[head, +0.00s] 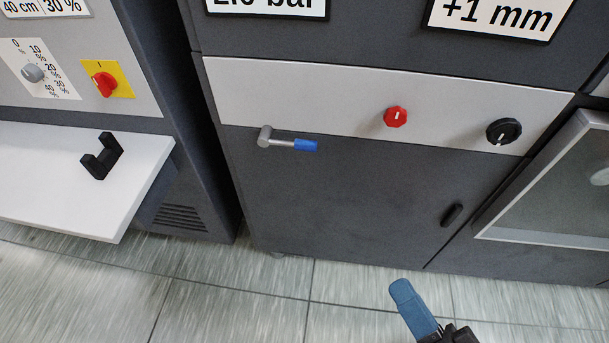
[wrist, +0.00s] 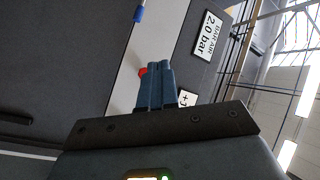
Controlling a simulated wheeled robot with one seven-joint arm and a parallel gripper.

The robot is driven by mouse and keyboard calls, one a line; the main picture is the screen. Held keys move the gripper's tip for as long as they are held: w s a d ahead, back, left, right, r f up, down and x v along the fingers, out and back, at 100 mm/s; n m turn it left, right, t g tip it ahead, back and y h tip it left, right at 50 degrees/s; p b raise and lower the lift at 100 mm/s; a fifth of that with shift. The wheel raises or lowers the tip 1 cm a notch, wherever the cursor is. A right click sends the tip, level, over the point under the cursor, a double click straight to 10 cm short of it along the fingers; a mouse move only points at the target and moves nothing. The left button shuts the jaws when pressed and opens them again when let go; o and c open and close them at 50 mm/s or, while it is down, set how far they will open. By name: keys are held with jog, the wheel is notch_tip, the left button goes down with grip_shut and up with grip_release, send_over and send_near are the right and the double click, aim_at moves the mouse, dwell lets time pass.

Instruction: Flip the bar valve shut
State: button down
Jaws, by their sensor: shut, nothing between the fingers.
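The bar valve (head: 286,141) is a grey metal lever with a blue grip, on the dark cabinet front just below the light panel strip. Its lever points sideways to the right, roughly along the strip. The blue grip also shows at the top of the wrist view (wrist: 139,14). My gripper (head: 402,290) is low in the head view, right of and below the valve, apart from it. In the wrist view its blue fingers (wrist: 157,85) are together with nothing between them. A "2.0 bar" sign (wrist: 209,36) shows in the wrist view.
A red knob (head: 396,117) and a black knob (head: 503,131) sit on the strip right of the valve. A black door handle (head: 452,215) is below. At left, a white shelf (head: 60,205) juts out with a black bracket (head: 102,156). The floor before the cabinet is clear.

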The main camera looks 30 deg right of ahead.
jog(key=w+a+f+m+h+b, duration=0.2)
jog(key=w+f+m+h+b, duration=0.2)
jog(key=w+f+m+h, duration=0.3)
jog(key=w+a+f+m+h+b, duration=0.3)
jog(key=w+f+m+h+b, duration=0.2)
jog(key=w+m, duration=1.1)
notch_tip(320, 180, down, 3)
jog(key=m+h, duration=0.1)
jog(key=m, duration=0.8)
jog(key=shift+m+h, duration=0.4)
jog(key=shift+w+r, duration=0.15)
jog(key=s+a+r+p+x, duration=0.1)
jog(key=r+p+x, duration=0.1)
jog(key=x, duration=1)
jog(key=shift+d+r+p, duration=0.2)
jog(key=shift+r+p, duration=0.2)
jog(key=shift+r, duration=0.05)
jog(key=shift+w+r, duration=0.1)
